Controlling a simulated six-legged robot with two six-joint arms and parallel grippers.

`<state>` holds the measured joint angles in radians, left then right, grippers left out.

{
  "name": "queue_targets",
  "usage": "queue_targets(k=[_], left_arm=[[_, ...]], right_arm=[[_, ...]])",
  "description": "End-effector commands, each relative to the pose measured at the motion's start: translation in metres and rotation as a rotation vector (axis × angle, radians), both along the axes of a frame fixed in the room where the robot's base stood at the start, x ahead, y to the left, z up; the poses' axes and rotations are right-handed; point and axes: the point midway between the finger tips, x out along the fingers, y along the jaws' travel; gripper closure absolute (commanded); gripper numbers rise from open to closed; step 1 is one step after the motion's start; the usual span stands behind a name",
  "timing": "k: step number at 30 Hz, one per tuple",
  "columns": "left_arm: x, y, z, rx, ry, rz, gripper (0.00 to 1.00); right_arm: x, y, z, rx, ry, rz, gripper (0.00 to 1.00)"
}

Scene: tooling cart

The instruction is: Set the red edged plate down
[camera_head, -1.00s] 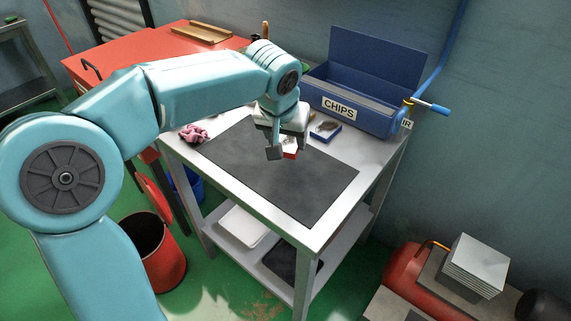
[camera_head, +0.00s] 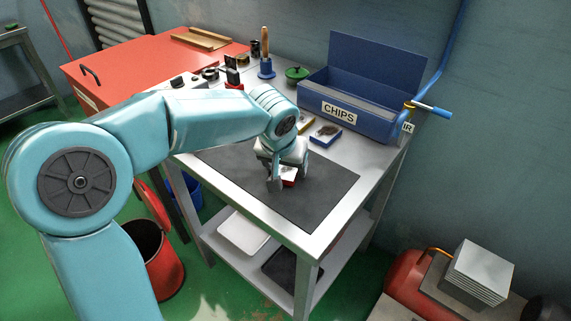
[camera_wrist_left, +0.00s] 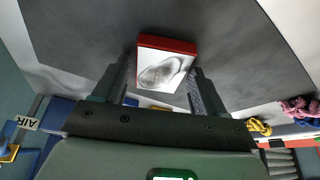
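The red edged plate (camera_head: 289,177) is a small block with a pale grey face and a red edge. It is over the dark mat (camera_head: 325,190) on the bench. My left gripper (camera_head: 281,182) points down at the mat with its fingers on either side of the plate. My right gripper is not in view.
A blue CHIPS bin (camera_head: 350,112) stands at the bench's back right, with a small blue tray (camera_head: 325,134) in front. A green-topped item (camera_head: 297,74) and several tools stand along the back. The mat's right part is clear.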

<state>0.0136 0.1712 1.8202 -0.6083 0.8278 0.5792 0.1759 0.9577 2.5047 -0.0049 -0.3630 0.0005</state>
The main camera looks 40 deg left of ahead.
Motion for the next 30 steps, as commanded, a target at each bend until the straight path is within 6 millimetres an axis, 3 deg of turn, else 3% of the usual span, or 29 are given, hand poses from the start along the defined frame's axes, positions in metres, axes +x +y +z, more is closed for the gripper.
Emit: queue_targets(k=[12, 24, 30], left_arm=[[-0.001, 0.000, 0.008, 0.001, -0.001, 0.000, 0.16], [-0.032, -0.010, 0.089, 0.002, -0.004, -0.001, 0.16], [-0.042, -0.013, 0.111, 0.001, -0.001, 0.000, 0.16]], right_arm=[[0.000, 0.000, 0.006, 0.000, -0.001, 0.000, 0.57], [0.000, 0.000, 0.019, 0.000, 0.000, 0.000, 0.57], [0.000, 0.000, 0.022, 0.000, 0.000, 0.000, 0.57]])
